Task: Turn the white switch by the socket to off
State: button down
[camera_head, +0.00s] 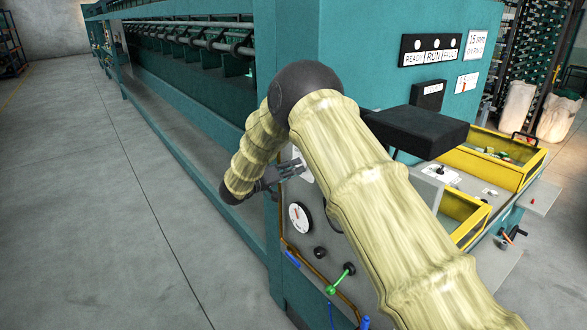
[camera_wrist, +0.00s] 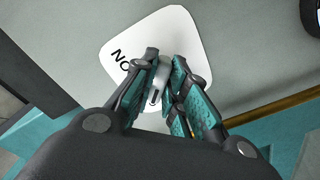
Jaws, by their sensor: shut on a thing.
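The white switch (camera_wrist: 159,84) is a small pale lever in front of a white plate (camera_wrist: 190,32) with dark letters, partly covered, on the grey panel in the wrist view. My gripper (camera_wrist: 165,92) is shut on the lever, with a teal-padded finger on each side. In the head view my gripper (camera_head: 288,170) is at the panel on the machine's end, beside the white plate (camera_head: 305,174). The lever itself is hidden there by my fingers. I cannot make out the socket in either view.
A white round gauge (camera_head: 299,218), a black knob (camera_head: 319,252) and a green-handled valve (camera_head: 341,278) are below my gripper. Yellow trays (camera_head: 520,174) stand at right. The floor at left (camera_head: 90,210) is clear.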

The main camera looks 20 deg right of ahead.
jog(key=shift+f, duration=0.2)
jog(key=c, duration=1.4)
grip_release()
jog(key=shift+r, duration=0.1)
jog(key=shift+c, duration=0.2)
jog(key=v, duration=1.2)
